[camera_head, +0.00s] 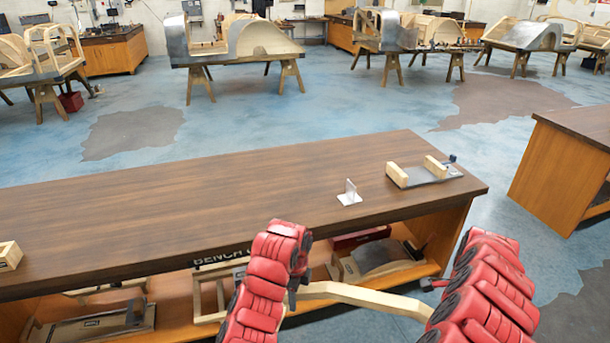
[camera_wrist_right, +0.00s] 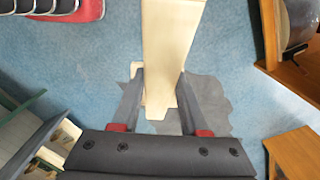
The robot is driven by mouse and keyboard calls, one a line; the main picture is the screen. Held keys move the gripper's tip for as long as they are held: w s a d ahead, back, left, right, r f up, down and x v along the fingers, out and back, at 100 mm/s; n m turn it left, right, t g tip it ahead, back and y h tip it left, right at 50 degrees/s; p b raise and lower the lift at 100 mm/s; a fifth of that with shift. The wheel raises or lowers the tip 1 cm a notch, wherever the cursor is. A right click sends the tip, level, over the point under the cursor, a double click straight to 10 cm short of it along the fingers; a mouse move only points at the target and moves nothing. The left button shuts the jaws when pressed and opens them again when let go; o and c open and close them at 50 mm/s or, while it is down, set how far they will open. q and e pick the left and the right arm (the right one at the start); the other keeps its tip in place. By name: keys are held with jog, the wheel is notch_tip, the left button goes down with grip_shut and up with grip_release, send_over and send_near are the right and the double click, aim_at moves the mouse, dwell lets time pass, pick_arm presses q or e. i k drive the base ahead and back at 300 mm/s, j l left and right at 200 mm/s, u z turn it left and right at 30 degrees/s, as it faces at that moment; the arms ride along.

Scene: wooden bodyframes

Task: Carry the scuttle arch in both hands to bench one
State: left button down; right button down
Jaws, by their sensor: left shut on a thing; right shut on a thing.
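The scuttle arch (camera_head: 365,297) is a pale wooden bar with a bend, held level between my two arms in front of the near bench, lower than its top. My left gripper (camera_head: 294,287) is shut on its left end, the fingers partly hidden by the red arm. My right gripper (camera_wrist_right: 160,85) is shut on the other end, with a dark finger on each side of the wood (camera_wrist_right: 168,45) in the right wrist view. The near bench (camera_head: 200,200) has a dark brown top; its front label reads "BENCH", and its number is hidden by my left arm.
On the near bench stand a small metal bracket (camera_head: 349,193), a fixture with two wooden blocks (camera_head: 422,173) and a wooden block (camera_head: 9,256) at the left. The middle of its top is clear. Another bench (camera_head: 565,165) stands at the right. Body frames on trestles stand behind.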

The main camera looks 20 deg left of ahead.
aim_at(203, 219)
jog(key=j+u, duration=0.1)
jog(key=u, duration=0.25)
jog(key=i+j+u, duration=0.1)
jog(key=u, duration=0.3)
jog(key=i+u, duration=0.15)
jog(key=u, duration=0.2)
